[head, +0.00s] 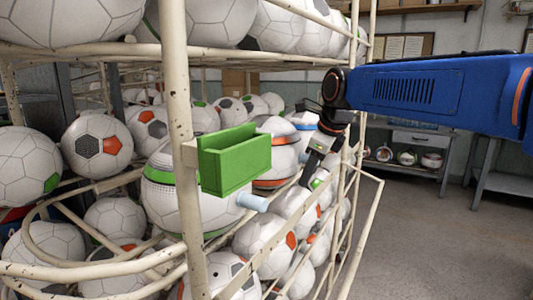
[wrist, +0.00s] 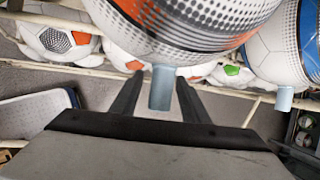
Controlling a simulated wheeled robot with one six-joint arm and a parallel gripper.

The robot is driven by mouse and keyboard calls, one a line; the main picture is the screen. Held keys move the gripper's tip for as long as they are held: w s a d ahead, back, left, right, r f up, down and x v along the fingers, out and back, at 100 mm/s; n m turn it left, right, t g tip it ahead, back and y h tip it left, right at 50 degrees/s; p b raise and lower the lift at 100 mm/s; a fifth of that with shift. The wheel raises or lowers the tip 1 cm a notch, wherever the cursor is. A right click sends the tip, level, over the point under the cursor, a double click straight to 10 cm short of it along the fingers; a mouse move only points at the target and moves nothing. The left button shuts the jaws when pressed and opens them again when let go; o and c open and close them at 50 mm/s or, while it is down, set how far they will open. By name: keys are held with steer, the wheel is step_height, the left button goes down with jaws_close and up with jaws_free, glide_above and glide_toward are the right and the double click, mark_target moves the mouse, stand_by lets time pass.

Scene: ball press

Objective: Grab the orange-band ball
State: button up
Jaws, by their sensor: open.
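The orange-band ball (head: 284,157) is white with orange bands and sits in the rack behind the green box. It fills the top of the wrist view (wrist: 205,30), where a light-blue peg (wrist: 160,90) sticks out from it. My gripper (head: 309,178) is at the right side of this ball in the head view. In the wrist view its two dark fingers stand open, one on each side of the peg. I cannot tell whether either finger touches it.
The cream wire rack (head: 178,120) holds many balls. A green box (head: 234,160) hangs on its front post. A green-band ball (head: 172,200) with its own peg (head: 252,202) is at left. A blue-band ball (wrist: 280,45) is close at right. Open floor (head: 430,240) lies right.

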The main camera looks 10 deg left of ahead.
jaws_close()
steer(key=shift+r, duration=0.2)
